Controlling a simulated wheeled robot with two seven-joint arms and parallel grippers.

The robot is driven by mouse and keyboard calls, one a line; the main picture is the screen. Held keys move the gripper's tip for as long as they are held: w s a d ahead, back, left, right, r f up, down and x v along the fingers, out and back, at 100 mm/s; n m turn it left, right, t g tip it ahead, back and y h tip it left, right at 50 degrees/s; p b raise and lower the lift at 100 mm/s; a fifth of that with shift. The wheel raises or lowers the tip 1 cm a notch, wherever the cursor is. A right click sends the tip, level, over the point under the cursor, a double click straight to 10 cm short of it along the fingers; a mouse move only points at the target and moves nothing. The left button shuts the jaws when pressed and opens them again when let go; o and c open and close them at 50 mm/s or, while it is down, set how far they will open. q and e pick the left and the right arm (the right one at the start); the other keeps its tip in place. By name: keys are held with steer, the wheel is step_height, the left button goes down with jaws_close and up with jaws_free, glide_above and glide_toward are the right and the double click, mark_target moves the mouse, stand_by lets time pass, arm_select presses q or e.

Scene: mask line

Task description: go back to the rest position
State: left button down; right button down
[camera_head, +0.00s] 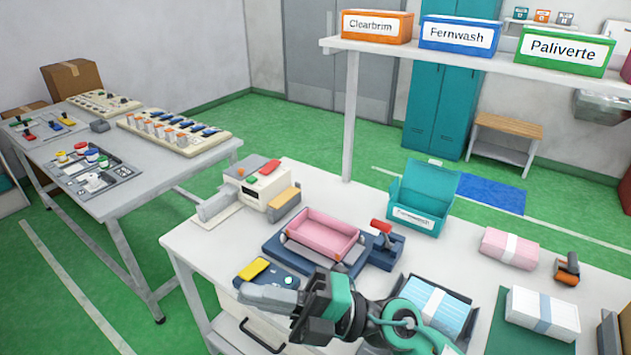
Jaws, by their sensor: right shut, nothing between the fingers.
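My right gripper (250,292) reaches in from the bottom right, with its grey fingers pointing left. It is shut and empty, over the front part of the near table (205,245). In the picture its fingers lie just below a dark blue device with a yellow top (254,269); I cannot tell how far above the table they are. My left gripper is not in view.
A pink tray (320,232) sits in a blue fixture behind my right gripper. A teal open box (424,195), a pink pack (510,247) and a tray of blue masks (437,303) stand around it. A shelf (480,64) with labelled bins hangs above.

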steer(key=w+d+f+m+t+h, duration=0.1)
steer(key=w+d+m+t+h, duration=0.5)
steer(key=m+t, duration=0.55)
steer(key=w+d+f+m+t+h, duration=0.2)
steer(key=w+d+m+t+h, duration=0.35)
steer(key=d+m+t, duration=0.55)
steer(key=s+d+f+m+g+h, duration=0.2)
steer(key=d+f+m+g+h, duration=0.25)
steer(key=f, duration=0.35)
steer(key=s+d+f+m+g+h, duration=0.1)
steer(key=d+f+m+g+h, duration=0.25)
steer(key=f+m+h, duration=0.35)
steer(key=s+d+f+g+y, duration=0.1)
steer(key=s+d+f+g, duration=0.3)
steer(key=s+f, duration=0.5)
steer(key=s+d+f+g, duration=0.1)
steer(key=s+f+g, duration=0.6)
steer(key=s, duration=0.4)
step_height(320, 180, down, 32)
steer(key=s+d+f+g, duration=0.2)
steer(key=s+d+f, duration=0.1)
steer(key=s+f, duration=1.5)
steer(key=shift+s+d+n, duration=0.15)
steer(key=shift+s+n, duration=0.15)
steer(key=shift+s, duration=0.1)
